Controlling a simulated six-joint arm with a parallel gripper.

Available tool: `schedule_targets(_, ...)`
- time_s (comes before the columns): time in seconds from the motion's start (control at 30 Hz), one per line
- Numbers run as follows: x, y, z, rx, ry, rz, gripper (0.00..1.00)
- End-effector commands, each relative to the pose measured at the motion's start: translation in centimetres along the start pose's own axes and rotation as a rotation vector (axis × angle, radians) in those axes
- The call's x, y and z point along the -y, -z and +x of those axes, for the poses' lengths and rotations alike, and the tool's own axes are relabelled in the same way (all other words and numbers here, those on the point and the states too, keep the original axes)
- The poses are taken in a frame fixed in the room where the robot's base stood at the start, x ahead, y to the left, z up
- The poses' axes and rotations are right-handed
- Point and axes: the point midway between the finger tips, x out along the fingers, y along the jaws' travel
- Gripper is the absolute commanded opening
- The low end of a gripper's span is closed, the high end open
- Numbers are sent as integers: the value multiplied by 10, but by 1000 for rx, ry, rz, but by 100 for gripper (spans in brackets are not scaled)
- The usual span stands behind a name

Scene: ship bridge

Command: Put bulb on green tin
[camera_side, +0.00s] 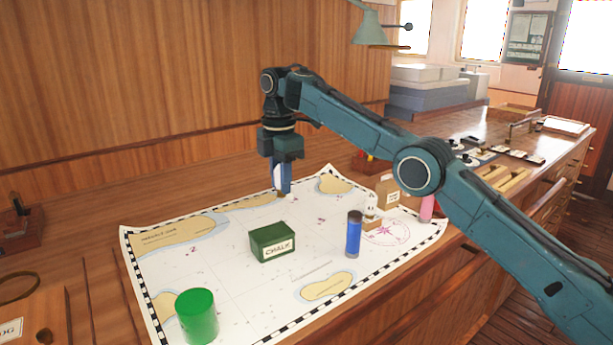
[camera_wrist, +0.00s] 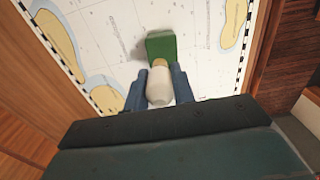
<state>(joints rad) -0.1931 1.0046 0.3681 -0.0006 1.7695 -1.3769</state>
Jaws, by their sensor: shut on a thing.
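My gripper (camera_side: 283,190) is above the far middle of the chart, pointing down. In the wrist view, its two blue fingers (camera_wrist: 160,84) are shut on a pale bulb (camera_wrist: 159,92) with a tan end. In the side view the fingers mostly hide the bulb. A green cylinder, which looks like the green tin (camera_side: 197,317), stands upright at the chart's near left corner, well away from my gripper. I cannot make it out in the wrist view.
A dark green chalk box (camera_side: 272,243) sits mid-chart; it also shows in the wrist view (camera_wrist: 162,46). To its right stand a blue cylinder (camera_side: 353,234), a small white item (camera_side: 371,204), a tan box (camera_side: 388,192) and a pink cylinder (camera_side: 427,208). The chart between box and cylinder is clear.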

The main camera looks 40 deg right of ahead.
Motion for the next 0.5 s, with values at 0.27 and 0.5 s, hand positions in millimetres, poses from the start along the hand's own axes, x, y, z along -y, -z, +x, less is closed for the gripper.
schedule_targets(0.27,0,0,4,0,-1,0,4)
schedule_targets(0.5,0,0,18,0,2,0,4)
